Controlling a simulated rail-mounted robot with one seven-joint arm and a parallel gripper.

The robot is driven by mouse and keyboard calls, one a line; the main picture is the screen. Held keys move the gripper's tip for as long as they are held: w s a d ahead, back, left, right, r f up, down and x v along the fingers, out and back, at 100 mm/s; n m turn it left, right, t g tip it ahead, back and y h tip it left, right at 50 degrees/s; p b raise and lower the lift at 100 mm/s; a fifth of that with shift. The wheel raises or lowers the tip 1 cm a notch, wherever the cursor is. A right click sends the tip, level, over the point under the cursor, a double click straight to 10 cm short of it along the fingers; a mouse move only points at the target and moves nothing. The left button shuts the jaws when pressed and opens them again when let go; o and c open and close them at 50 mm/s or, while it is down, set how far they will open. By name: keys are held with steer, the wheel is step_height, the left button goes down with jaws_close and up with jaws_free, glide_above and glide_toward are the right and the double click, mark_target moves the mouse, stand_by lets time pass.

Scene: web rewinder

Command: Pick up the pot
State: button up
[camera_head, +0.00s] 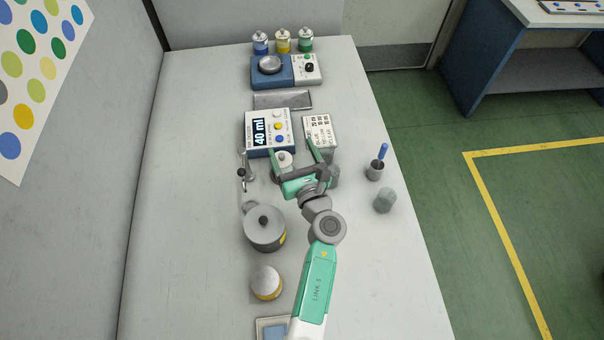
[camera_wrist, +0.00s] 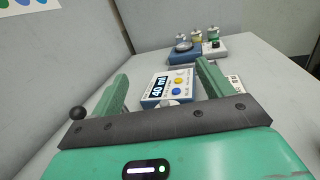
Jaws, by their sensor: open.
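A grey lidded pot (camera_head: 265,230) with a black knob and a yellow label stands on the table in the head view, left of my forearm. My gripper (camera_head: 292,148) is open and reaches past the pot, farther up the table. In the wrist view my gripper (camera_wrist: 163,72) has its two green fingers spread, pointing toward the display box. A small white-topped item (camera_head: 284,159) shows between the fingers in the head view, partly hidden by my gripper. I cannot tell its full shape. The grey pot is not clearly visible in the wrist view.
A display box (camera_head: 258,133) reading 40 ml and a printed card (camera_head: 319,131) lie ahead. Behind are a metal tray (camera_head: 282,100), a blue scale-like device (camera_head: 270,80) and small jars (camera_head: 283,42). A yellow-banded jar (camera_head: 266,283) stands nearer; a pen cup (camera_head: 375,169) stands right.

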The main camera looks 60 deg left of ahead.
mark_target(289, 165)
steer(key=shift+n+g, duration=0.5)
steer(key=shift+n, duration=0.1)
steer(key=f+b, duration=0.1)
steer(key=f, duration=0.3)
steer(key=s+f+b, duration=0.1)
steer(key=f+b, duration=0.1)
steer(key=f, duration=0.2)
steer(key=f+b, duration=0.1)
steer(key=f, duration=0.2)
steer(key=shift+s+f, duration=0.2)
steer(key=shift+f, duration=0.2)
steer(key=shift+a+b, duration=0.3)
steer(key=shift+a, duration=0.1)
steer(key=shift+w+a+r, duration=0.2)
steer(key=shift+w+a, duration=0.05)
steer(key=shift+a, duration=0.35)
steer(key=a, duration=0.2)
steer(key=a+b, duration=0.2)
steer(key=a, duration=0.1)
steer(key=shift+w+a, duration=0.3)
steer(key=shift+w, duration=0.05)
steer(key=c, duration=1.1)
